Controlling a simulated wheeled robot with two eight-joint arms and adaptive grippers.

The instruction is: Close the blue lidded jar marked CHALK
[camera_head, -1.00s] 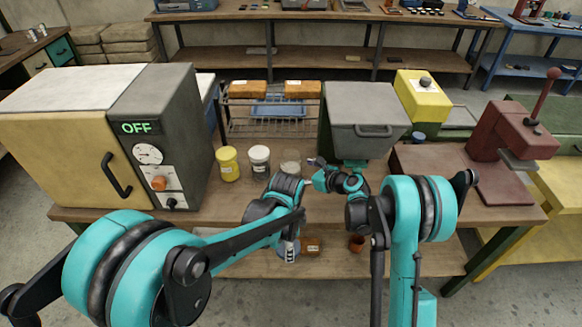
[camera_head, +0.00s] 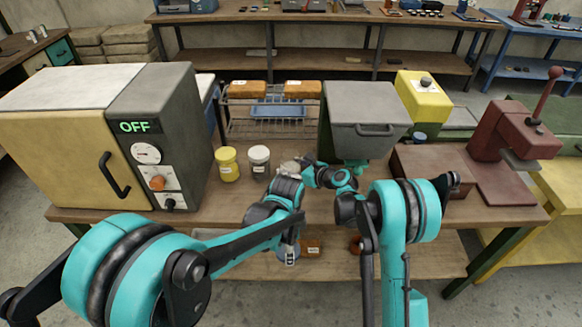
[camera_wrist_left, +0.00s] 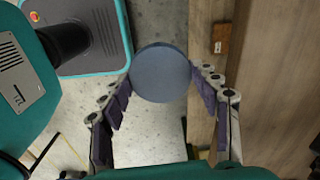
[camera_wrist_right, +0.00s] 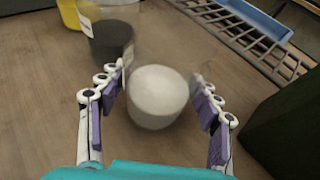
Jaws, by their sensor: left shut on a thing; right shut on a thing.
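The jar (camera_wrist_right: 158,97) has a pale, whitish round top and stands on the bench between the fingers of my right gripper (camera_wrist_right: 160,105), which is shut on it. In the head view the jar (camera_head: 290,166) is partly hidden behind my arms. I cannot read any CHALK mark. My left gripper (camera_wrist_left: 160,85) points down in front of the bench and is shut on a round blue lid (camera_wrist_left: 160,72). In the head view that lid (camera_head: 288,255) is small and shows below the bench's front edge.
A yellow jar (camera_head: 228,163) and a white-topped jar (camera_head: 259,160) stand left of the gripped jar. A grey-and-yellow oven (camera_head: 160,110) is at left. A wire rack (camera_head: 240,122) is behind, and a grey bin (camera_head: 365,110) is close on the right.

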